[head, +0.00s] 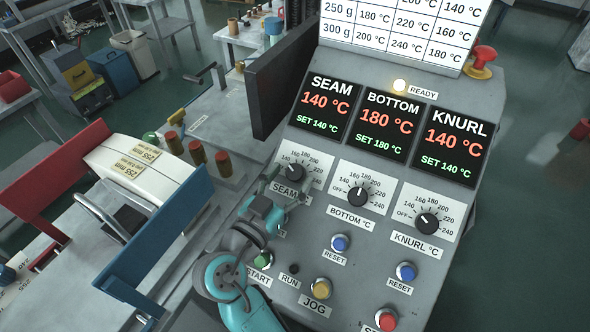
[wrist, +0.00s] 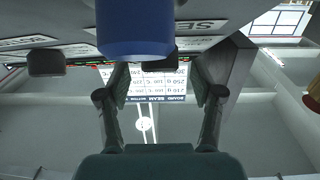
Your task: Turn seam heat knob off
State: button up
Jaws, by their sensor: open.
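The seam heat knob (head: 296,173) is a round black knob on a white dial plate on the sloped panel. Its white mark points to the upper left, about at 140. The display above it (head: 321,107) reads SEAM 140 °C, SET 140 °C. My gripper (head: 286,190) is over the lower part of the seam dial, just below the knob, and covers part of its plate and label. In the wrist view my gripper (wrist: 160,96) is open and empty, its two dark fingers apart. A dark block (wrist: 160,58) shows between the fingers, probably the seam knob, partly behind a blue button.
The bottom knob (head: 358,196) and knurl knob (head: 427,223) are to the right. Blue reset buttons (head: 340,243) (head: 406,271) and a yellow jog button (head: 320,289) are below. A large blue button (wrist: 135,28) is close to the wrist camera.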

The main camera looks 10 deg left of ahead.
jog(key=shift+x, duration=1.3)
jog(key=shift+c, duration=0.2)
jog(key=c, duration=1.1)
jog(key=shift+n+y, duration=0.3)
jog(key=shift+n, duration=0.1)
jog(key=n+t+y, duration=0.1)
jog(key=n+y, duration=0.2)
jog(key=shift+d, duration=0.1)
jog(key=shift+n+y, duration=1.8)
jog(key=shift+n, duration=0.3)
